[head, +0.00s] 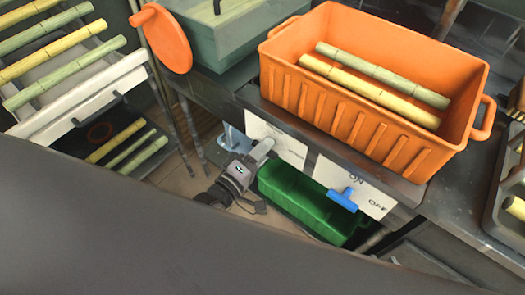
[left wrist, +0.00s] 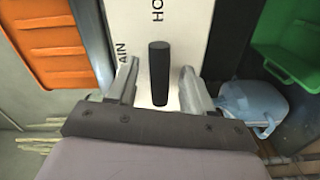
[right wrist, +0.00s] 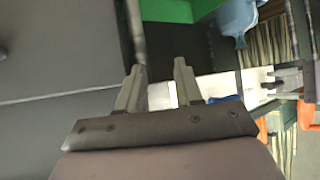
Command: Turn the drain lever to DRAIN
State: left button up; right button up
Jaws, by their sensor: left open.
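The drain lever (left wrist: 158,72) is a dark upright bar on a white panel (left wrist: 180,22) lettered "HO" and "AIN", the rest of the words cut off or hidden. My left gripper (left wrist: 159,80) is open, with one finger on each side of the lever and a visible gap to each. In the head view my left gripper (head: 262,152) is at the white label panel (head: 287,147) on the bench front, and the lever is hidden there. My right gripper (right wrist: 156,78) is open and empty in the right wrist view; the head view does not show it.
An orange crate (head: 335,107) with two canes stands on the bench above. A blue handle (head: 343,200) sits on an ON/OFF panel (head: 380,200) to the right. A green bin (head: 300,205) is below. A cane rack (head: 90,90) stands at left.

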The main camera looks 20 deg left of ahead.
pick_arm(q)
jog(key=shift+c, duration=0.3)
grip_shut()
jog(key=shift+m, duration=0.3)
jog(key=shift+m+p, duration=1.7)
jog(key=shift+m, duration=7)
